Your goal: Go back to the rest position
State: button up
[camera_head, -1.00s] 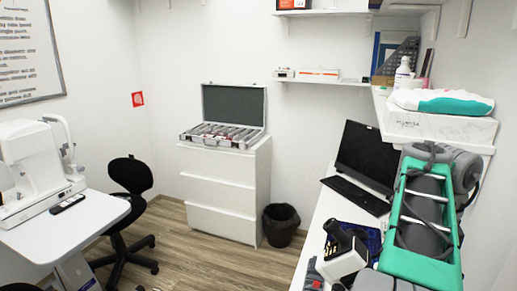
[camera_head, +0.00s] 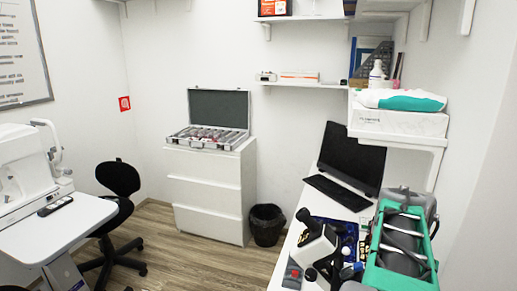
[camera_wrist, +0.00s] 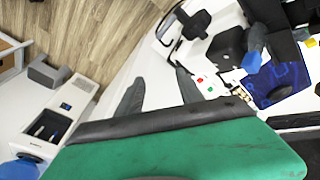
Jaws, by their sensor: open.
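My gripper (camera_wrist: 158,85) shows in the wrist view as two dark grey fingers standing apart beyond a green and black part of my arm. The space between the fingers is empty, with the white desk surface behind them. In the head view my green and grey arm fills the lower right, over the right-hand desk. I cannot make out the fingers there.
A black and white instrument (camera_head: 318,245) stands on the desk beside my arm. A blue tray (camera_wrist: 278,85) lies near it. A monitor (camera_head: 352,158) and keyboard (camera_head: 337,192) are behind. A black bin (camera_head: 266,225) stands by white drawers (camera_head: 210,190). Some floor is clear.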

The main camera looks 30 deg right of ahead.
jog(key=w+a+f+n+t, duration=0.1)
jog(key=w+a+f+n, duration=0.25)
jog(key=a, duration=0.45)
jog(key=w+a+f+n+t, duration=0.1)
jog(key=w+a+f+n, duration=0.3)
jog(key=a, duration=0.4)
jog(key=w+a+r+n+t+y, duration=0.1)
jog(key=a+n, duration=0.3)
jog(key=a, duration=0.6)
jog(key=w+a+r+n+t+y, duration=0.1)
jog(key=a+n, duration=0.4)
jog(key=a, duration=0.6)
jog(key=shift+w+a+r, duration=0.2)
jog(key=shift+w+r, duration=0.05)
jog(key=shift+w, duration=0.65)
